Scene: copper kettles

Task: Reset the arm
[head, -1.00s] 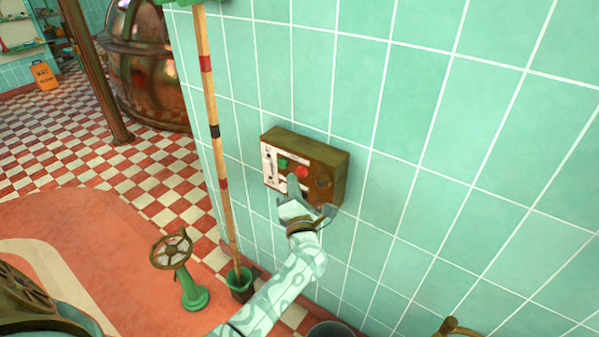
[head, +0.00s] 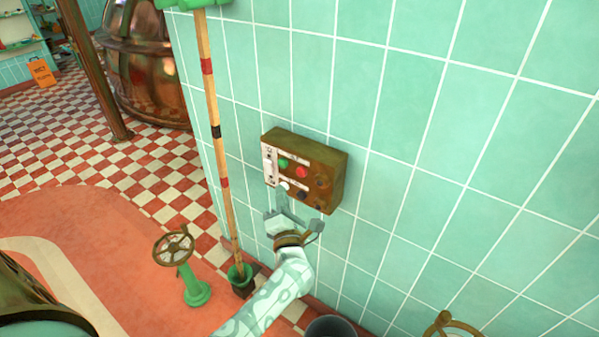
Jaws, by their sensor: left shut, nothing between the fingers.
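My left gripper (head: 284,205) is in the head view, on the pale patterned arm that comes up from the bottom. It is shut and empty, just below and in front of a brown control box (head: 325,177) on the tiled wall. The box carries a green button (head: 283,162), a red button (head: 302,171), a white knob and dark knobs along its lower part. The gripper overlaps the box's lower left edge in the picture; I cannot tell whether it touches. My right gripper is not in view.
A striped pole (head: 214,130) stands in a green holder left of the box. A green valve with a handwheel (head: 174,249) stands on the red floor. A dark bucket (head: 330,328) is at the bottom. A copper kettle (head: 150,70) stands at the back left.

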